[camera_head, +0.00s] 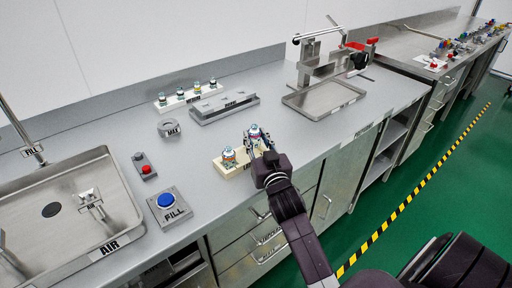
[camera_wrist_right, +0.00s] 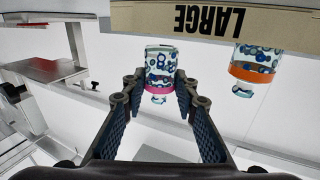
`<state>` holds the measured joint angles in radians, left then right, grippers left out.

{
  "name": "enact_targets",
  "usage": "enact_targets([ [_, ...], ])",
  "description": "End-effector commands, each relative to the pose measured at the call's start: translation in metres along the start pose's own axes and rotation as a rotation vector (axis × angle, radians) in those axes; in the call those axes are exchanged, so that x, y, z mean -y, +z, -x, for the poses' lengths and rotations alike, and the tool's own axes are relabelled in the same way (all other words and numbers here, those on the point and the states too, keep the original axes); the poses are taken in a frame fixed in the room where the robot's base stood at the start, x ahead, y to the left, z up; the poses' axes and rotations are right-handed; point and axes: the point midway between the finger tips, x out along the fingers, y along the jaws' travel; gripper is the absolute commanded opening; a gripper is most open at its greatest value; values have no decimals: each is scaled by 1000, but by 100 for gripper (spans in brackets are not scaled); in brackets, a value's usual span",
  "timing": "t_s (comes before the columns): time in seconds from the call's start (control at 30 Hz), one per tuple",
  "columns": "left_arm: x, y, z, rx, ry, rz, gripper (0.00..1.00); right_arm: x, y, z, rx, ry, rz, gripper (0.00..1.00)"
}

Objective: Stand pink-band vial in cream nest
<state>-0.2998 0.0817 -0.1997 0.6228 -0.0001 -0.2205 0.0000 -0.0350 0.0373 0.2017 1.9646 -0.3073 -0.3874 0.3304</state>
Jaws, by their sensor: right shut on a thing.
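The pink-band vial (camera_wrist_right: 162,66) has a clear body with a blue pattern. It also shows in the head view (camera_head: 254,131). My right gripper (camera_head: 260,144) is shut on it; its fingertips (camera_wrist_right: 160,82) sit either side of the vial near the pink band. The cream nest (camera_head: 232,171) is a block on the counter, labelled LARGE in the right wrist view (camera_wrist_right: 270,18). The vial is at the nest's right end; I cannot tell whether its base is inside a hole. An orange-band vial (camera_head: 229,155) stands in the nest's left part. My left gripper is not in view.
Behind are a white rack (camera_head: 178,100) with several vials, a grey rack (camera_head: 224,106) and a grey ring-shaped holder (camera_head: 169,128). A metal tray fixture (camera_head: 322,98) stands at right. A blue FILL button (camera_head: 166,200), red button (camera_head: 146,169) and sink (camera_head: 60,215) lie left.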

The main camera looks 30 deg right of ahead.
Motion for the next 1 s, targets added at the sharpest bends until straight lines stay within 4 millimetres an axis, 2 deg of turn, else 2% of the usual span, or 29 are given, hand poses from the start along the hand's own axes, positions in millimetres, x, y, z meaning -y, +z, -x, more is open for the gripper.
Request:
enact_targets([
  [0.03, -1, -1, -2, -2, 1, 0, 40, 0, 12, 0, 7, 1, 1, 3],
  [0.2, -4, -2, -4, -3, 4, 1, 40, 0, 32, 0, 3, 1, -1, 3],
  [0.6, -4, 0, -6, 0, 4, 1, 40, 0, 37, 0, 3, 1, 0, 3],
  [0.63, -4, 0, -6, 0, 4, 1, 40, 0, 37, 0, 2, 0, 0, 28],
  [0.7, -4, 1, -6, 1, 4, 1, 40, 0, 37, 0, 2, 0, 0, 36],
  [0.8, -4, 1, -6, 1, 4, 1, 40, 0, 36, 0, 3, 0, 0, 44],
  [1.0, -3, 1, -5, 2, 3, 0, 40, 0, 36, 0, 2, 0, 0, 44],
])
